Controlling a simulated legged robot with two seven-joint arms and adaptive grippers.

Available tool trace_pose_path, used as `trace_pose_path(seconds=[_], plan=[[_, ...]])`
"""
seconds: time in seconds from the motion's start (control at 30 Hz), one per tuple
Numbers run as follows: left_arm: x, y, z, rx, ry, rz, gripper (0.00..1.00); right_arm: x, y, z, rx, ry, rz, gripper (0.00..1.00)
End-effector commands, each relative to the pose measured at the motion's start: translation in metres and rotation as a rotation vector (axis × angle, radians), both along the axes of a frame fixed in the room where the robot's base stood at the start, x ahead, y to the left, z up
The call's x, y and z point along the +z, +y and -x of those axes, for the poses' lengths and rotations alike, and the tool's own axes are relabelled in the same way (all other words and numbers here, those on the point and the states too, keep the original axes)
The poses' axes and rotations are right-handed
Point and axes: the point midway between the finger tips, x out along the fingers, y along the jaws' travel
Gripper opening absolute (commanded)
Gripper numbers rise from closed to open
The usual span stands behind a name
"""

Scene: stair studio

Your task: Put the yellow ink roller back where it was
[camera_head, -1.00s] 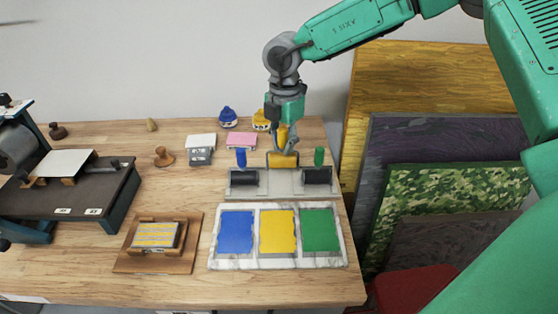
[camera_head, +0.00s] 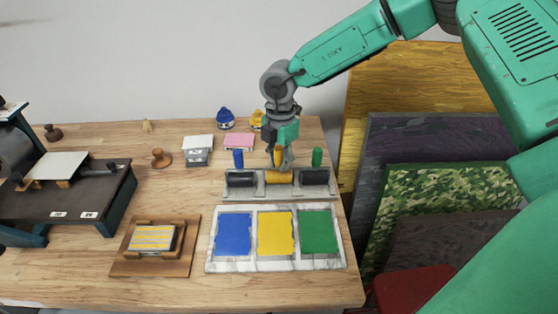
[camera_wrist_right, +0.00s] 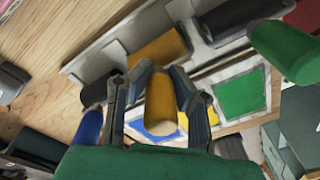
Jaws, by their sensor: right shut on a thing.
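The yellow ink roller (camera_head: 279,177) sits low in the middle place of the grey roller rack (camera_head: 318,190), between the blue-handled roller (camera_head: 239,160) and the green-handled roller (camera_head: 317,158). My right gripper (camera_head: 280,160) is shut on its upright yellow handle. In the right wrist view the yellow handle (camera_wrist_right: 161,105) stands between the two fingers, with the yellow roller drum (camera_wrist_right: 158,50) beyond it in the rack. Whether the drum rests fully on the rack is hard to tell. My left gripper is not in view.
The ink slab (camera_head: 210,262) with blue, yellow and green fields lies in front of the rack. Ink jars (camera_head: 226,119) and a pink pad (camera_head: 239,142) stand behind. A wooden block holder (camera_head: 125,262) and a press (camera_head: 60,195) are to the left.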

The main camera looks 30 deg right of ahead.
Motion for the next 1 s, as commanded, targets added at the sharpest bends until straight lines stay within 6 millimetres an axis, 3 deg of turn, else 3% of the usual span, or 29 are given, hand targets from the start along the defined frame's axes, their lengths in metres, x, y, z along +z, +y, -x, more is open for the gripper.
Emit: trace_pose_path(seconds=[0.17,0.2,0.27,1.0], plan=[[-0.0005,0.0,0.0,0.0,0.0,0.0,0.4,-0.0083,0.0002,0.0026,0.001,0.01,0.005,0.0],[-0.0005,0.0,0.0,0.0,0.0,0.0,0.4,-0.009,0.0002,0.0028,0.001,0.011,0.005,0.18],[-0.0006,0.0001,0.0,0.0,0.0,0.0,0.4,-0.0097,0.0,0.0028,0.001,0.012,0.004,0.35],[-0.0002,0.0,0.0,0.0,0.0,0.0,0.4,-0.0017,0.0007,0.0019,0.001,0.005,0.003,0.35]])
